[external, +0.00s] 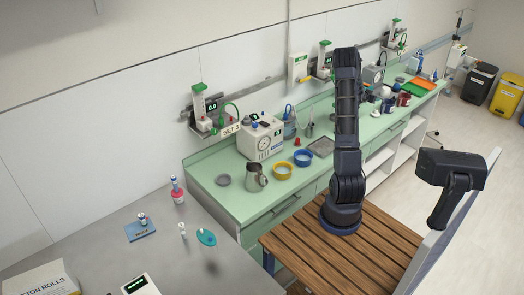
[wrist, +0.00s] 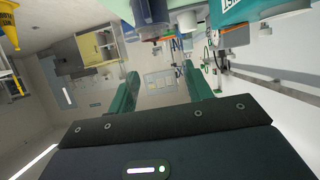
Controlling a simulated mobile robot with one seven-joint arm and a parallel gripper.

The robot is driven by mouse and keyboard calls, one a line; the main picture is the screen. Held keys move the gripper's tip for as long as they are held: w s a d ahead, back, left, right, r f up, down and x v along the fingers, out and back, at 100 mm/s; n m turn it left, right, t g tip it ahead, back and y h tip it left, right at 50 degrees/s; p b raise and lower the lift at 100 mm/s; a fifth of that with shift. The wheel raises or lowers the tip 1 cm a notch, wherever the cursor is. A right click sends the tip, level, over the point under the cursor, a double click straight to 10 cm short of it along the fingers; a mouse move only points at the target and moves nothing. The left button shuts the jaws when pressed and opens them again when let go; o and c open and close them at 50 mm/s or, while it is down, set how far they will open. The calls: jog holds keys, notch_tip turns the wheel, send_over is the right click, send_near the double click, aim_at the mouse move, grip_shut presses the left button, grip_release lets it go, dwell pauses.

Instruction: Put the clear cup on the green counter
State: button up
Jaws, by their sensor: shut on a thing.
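The green counter (external: 215,200) runs along the wall in the external view, with a bare stretch at its near end. My gripper (wrist: 160,90) shows in the wrist view, its two green fingers apart with a hold on something between them. The held thing is see-through and its outline is hardly visible; I take it to be the clear cup. In the external view the fingers and the cup cannot be made out, with my upright arm in the way. The wrist view is upside down and looks along the room.
On the counter stand a metal pitcher (external: 256,178), a yellow bowl (external: 283,174), a blue bowl (external: 303,159), a grey dish (external: 223,180), a white device (external: 258,142) and a grey tray (external: 321,147). Red cups (external: 404,99) crowd the far end. A slatted wooden table (external: 310,255) adjoins it.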

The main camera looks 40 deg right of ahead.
notch_tip(320, 180, down, 11)
jog(key=shift+f, duration=0.2)
dwell(0.4)
jog(key=shift+f, duration=0.15)
jog(key=o, duration=1)
jog(key=v, duration=1.2)
